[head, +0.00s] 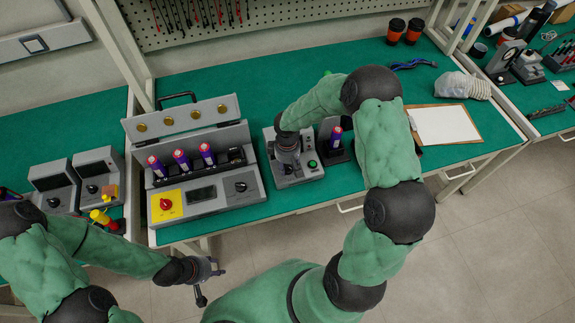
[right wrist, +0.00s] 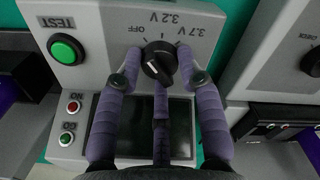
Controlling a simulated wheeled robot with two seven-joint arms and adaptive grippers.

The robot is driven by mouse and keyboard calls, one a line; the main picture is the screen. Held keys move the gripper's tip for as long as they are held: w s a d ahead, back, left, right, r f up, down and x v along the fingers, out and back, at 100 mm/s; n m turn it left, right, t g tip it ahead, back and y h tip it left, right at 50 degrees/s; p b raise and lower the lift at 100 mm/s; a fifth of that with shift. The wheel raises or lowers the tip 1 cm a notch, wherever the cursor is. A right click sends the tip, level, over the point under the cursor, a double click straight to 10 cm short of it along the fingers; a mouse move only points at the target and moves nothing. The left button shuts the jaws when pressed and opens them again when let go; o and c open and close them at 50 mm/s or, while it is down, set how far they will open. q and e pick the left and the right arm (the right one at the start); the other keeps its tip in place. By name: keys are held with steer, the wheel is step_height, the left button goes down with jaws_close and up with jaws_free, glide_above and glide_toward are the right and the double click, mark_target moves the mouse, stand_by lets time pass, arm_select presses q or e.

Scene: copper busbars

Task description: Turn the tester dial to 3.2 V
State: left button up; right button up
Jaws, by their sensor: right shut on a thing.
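The tester (head: 300,174) is a grey box on the green bench, with a green button and a small dark screen. Its black dial (right wrist: 159,64) shows in the right wrist view below the labels OFF, 3.2 V and 3.7 V, which appear upside down. I cannot tell for sure which mark the dial points to. My right gripper (right wrist: 160,80) is shut on the dial, with purple fingers at both sides and one below. In the head view, the right gripper (head: 287,152) hides the dial. My left gripper (head: 208,284) is open and empty in front of the bench.
A grey charger case (head: 210,195) with purple cells and an open lid stands left of the tester. A dark stand (head: 335,150) with a purple cell is close on the right. A clipboard (head: 443,125) lies further right. More devices (head: 98,175) stand on the left bench.

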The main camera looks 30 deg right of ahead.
steer(key=m+b, duration=0.1)
steer(key=m, duration=0.1)
steer(key=m+b, duration=0.1)
steer(key=m, duration=0.1)
steer(key=shift+w+a+f+b, duration=0.1)
steer(key=shift+w+f+b, duration=0.05)
steer(key=shift+b, duration=0.25)
steer(key=shift+m+b, duration=0.75)
steer(key=shift+m, duration=0.85)
steer(key=shift+r, duration=0.2)
steer(key=o, duration=1.1)
steer(key=shift+w, duration=0.1)
step_height(320, 180, up, 12)
